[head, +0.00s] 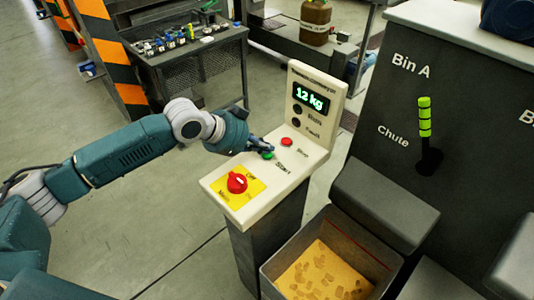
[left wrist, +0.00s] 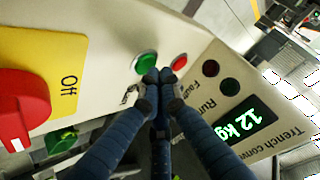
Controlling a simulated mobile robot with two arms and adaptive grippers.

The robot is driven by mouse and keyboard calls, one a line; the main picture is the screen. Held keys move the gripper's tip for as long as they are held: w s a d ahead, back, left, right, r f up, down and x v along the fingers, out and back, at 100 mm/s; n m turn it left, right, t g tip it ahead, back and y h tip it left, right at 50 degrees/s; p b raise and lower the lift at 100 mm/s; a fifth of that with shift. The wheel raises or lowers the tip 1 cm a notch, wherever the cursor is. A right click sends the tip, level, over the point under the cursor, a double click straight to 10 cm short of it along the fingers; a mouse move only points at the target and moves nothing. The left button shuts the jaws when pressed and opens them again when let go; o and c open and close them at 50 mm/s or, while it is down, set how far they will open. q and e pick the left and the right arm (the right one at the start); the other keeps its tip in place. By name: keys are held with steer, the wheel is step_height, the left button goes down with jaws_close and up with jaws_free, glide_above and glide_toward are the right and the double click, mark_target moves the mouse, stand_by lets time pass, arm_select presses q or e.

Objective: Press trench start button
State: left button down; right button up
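The trench conveyor's control panel (head: 222,187) is a cream console on a dark post. Its green Start button (head: 267,155) sits below the red Stop button (head: 287,142). My left gripper (head: 263,147) is at the Start button, coming from the left. In the left wrist view its fingertips (left wrist: 158,76) are together with nothing between them, right by the green button (left wrist: 146,63) and overlapping its lower edge. I cannot tell whether they touch it. The red Stop button (left wrist: 180,62) is just right of the fingertips. My right gripper is not in view.
A red rotary switch (head: 237,182) on a yellow plate is at the panel's near end. The raised display (head: 312,98) reads 12 kg. A bin of yellowish pieces (head: 322,272) stands right of the post, and a dark Bin A cabinet (head: 460,90) with a green-handled chute lever (head: 425,118) beyond.

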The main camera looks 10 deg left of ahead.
mark_target(265, 155)
arm_select(q)
steer(key=shift+f, duration=0.4)
stand_by(0.3)
stand_by(0.4)
steer(key=shift+r+p, duration=0.8)
steer(key=shift+p, duration=0.15)
step_height(265, 155, up, 5)
steer(key=p, duration=0.5)
stand_by(0.5)
